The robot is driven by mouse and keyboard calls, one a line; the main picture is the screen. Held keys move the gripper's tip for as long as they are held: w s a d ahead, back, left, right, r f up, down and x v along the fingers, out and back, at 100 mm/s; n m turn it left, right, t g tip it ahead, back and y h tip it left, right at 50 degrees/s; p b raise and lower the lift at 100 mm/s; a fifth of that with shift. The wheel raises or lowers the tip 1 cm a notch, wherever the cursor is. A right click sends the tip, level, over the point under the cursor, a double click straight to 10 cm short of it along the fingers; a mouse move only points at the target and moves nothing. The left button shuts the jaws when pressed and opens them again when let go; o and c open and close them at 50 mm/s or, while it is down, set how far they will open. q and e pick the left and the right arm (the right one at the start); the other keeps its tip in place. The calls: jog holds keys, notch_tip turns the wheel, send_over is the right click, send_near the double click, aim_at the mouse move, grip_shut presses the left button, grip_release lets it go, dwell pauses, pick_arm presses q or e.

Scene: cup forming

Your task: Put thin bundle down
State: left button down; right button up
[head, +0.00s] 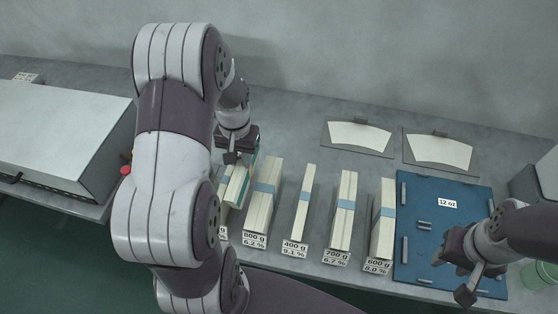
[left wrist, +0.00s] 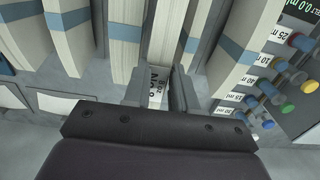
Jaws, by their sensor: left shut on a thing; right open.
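Several pale paper bundles stand in a row on the grey table, with labels at their near ends. My left gripper (head: 233,156) is at the far end of the leftmost bundles (head: 236,182), partly hidden by my left arm. In the left wrist view, my left gripper (left wrist: 157,92) is shut on a narrow pale bundle (left wrist: 165,40). I cannot tell whether this bundle touches the table. My right gripper (head: 466,271) is open and empty over the blue mat (head: 424,185).
Neighbouring banded bundles (left wrist: 125,45) stand close on both sides of the left fingers. A panel with coloured knobs (left wrist: 290,70) is at the right of the wrist view. Two fan-shaped sheets (head: 360,137) lie at the back. A grey box (head: 60,135) is at the left.

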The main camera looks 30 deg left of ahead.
aim_at(244, 182)
pick_arm(q)
jog(key=shift+s+d+f, duration=0.15)
jog(key=shift+d+f, duration=0.05)
jog(key=shift+f, duration=0.35)
jog(key=f, duration=0.1)
jog(key=s+f+p, duration=0.1)
jog(key=f, duration=0.1)
jog(key=shift+f, duration=0.15)
jog(key=f, duration=0.5)
jog(key=shift+w+a+f+p, duration=0.15)
jog(key=shift+w+f+p, duration=0.15)
jog(key=shift+w, duration=0.05)
jog(key=shift+f, duration=0.15)
jog(key=shift+s, duration=0.15)
pick_arm(e)
jog(key=shift+s+r, duration=0.65)
jog(key=shift+r, duration=0.15)
pick_arm(q)
jog(key=shift+f, duration=0.1)
jog(key=c, duration=1.2)
grip_release()
pick_arm(e)
jog(key=shift+w+f, duration=0.1)
jog(key=shift+f, duration=0.05)
jog(key=shift+d, duration=0.1)
